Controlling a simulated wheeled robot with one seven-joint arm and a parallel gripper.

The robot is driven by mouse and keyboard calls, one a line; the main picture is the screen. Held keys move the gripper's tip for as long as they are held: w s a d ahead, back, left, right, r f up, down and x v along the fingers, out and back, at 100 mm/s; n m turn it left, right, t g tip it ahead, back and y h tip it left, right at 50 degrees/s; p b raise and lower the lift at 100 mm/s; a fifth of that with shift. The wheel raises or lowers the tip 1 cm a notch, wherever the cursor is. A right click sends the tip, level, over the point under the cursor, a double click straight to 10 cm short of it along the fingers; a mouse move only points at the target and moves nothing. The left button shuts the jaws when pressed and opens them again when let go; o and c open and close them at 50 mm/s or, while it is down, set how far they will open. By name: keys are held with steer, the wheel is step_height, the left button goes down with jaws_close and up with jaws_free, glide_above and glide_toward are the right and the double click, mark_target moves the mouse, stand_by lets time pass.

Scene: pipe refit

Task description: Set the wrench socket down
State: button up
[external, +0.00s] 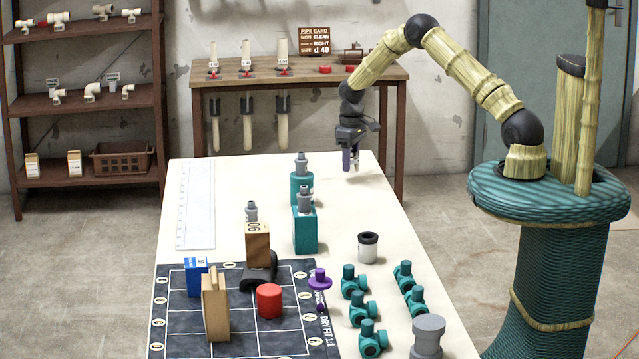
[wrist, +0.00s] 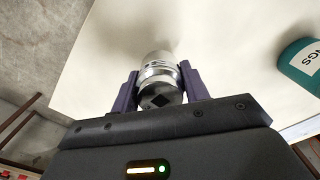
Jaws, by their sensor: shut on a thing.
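My gripper (external: 350,160) is over the far right part of the cream table (external: 240,180). In the wrist view its two purple fingers (wrist: 160,90) are shut on the wrench socket (wrist: 158,68), a silvery metal cylinder with a dark square hole facing the camera. In the external view the socket is mostly hidden between the fingers. I cannot tell whether its lower end touches the tabletop. The table surface around it is bare.
Teal containers with grey fittings (external: 304,230) stand left of and nearer than my gripper; one also shows in the wrist view (wrist: 300,65). A grey-white cup (external: 368,248), several teal valves (external: 362,309) and a dark gridded mat (external: 180,335) lie nearer. A white ruled sheet (external: 196,205) lies left.

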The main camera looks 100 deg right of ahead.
mark_target(351, 181)
steer(key=shift+f, duration=1.45)
steer(key=shift+f, duration=0.2)
steer(key=o, duration=1.2)
steer(key=shift+r, duration=0.1)
step_height(351, 181, up, 12)
steer(key=shift+r+b, duration=0.1)
steer(key=shift+b, duration=0.3)
